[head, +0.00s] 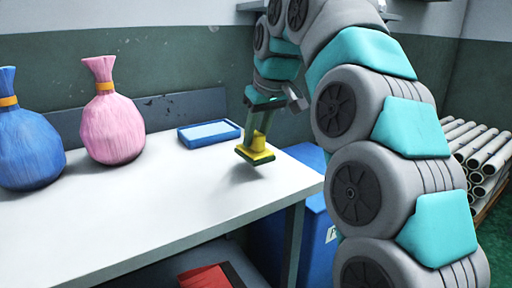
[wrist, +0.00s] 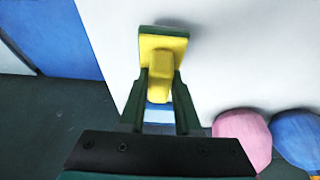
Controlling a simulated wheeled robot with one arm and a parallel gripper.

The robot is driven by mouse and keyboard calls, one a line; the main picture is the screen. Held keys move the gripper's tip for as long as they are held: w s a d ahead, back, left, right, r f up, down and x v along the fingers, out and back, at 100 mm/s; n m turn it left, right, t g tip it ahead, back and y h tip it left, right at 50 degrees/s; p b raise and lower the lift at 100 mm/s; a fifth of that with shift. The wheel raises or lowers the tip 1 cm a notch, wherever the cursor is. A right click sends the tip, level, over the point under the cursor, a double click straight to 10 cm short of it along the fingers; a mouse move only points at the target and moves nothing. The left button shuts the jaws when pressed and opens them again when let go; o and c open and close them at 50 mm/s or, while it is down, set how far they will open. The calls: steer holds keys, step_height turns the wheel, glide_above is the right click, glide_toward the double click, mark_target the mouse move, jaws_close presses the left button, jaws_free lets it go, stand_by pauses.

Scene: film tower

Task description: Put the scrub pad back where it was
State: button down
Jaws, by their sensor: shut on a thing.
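The scrub pad (head: 256,154) is yellow with a green underside and a raised yellow grip. My gripper (head: 262,125) is shut on that grip and holds the pad above the white table, near its right end. A shadow lies on the table below the pad, which looks clear of the surface. In the wrist view the pad (wrist: 162,50) sits between the green fingers (wrist: 160,95). A shallow blue tray (head: 209,133) with a light blue inside lies on the table at the back, left of the pad. It is mostly hidden behind the fingers in the wrist view.
A pink tied bag (head: 112,120) and a blue tied bag (head: 27,140) stand on the left of the white table (head: 150,210). A blue bin (head: 320,225) stands below the table's right end. White tubes (head: 480,150) are stacked at far right. The table front is clear.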

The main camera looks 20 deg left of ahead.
mark_target(256, 149)
steer(key=shift+f, duration=1.7)
steer(key=shift+f, duration=0.15)
steer(key=c, duration=0.6)
jaws_free()
